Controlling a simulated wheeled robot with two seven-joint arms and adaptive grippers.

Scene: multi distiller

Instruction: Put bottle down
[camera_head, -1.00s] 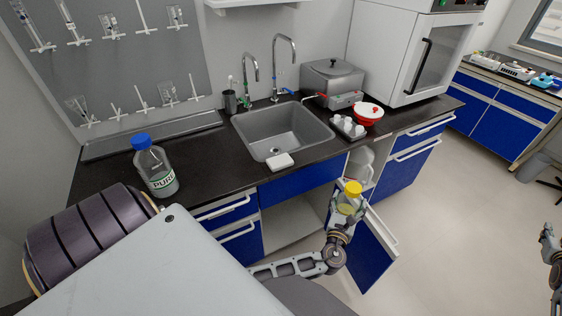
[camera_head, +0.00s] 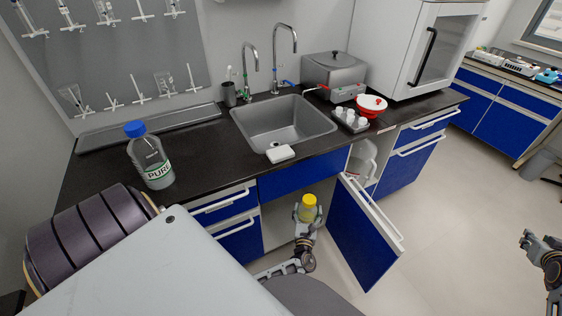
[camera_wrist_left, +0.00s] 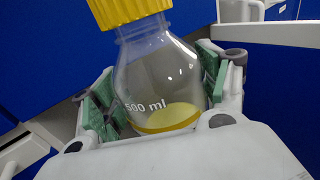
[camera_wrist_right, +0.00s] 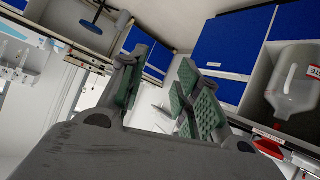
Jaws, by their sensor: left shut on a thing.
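A clear bottle with a yellow cap (camera_head: 308,208) is held in my left gripper (camera_head: 305,226), at the open cabinet under the sink. In the left wrist view the same bottle (camera_wrist_left: 160,85) is marked 500 ml, has a little yellow liquid at its bottom and sits between the green finger pads. It is near upright in the head view. A second bottle with a blue cap and a PURE label (camera_head: 150,157) stands on the counter at the left. My right gripper (camera_head: 540,240) is at the right edge, open and empty, its pads apart in the right wrist view (camera_wrist_right: 158,92).
The black counter (camera_head: 215,150) holds a sink (camera_head: 283,122), a white block (camera_head: 281,154), a metal bath (camera_head: 334,76) and a red bowl (camera_head: 371,105). The blue cabinet door (camera_head: 362,235) stands open, right of the held bottle. A clear jug (camera_head: 362,162) is inside the cabinet.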

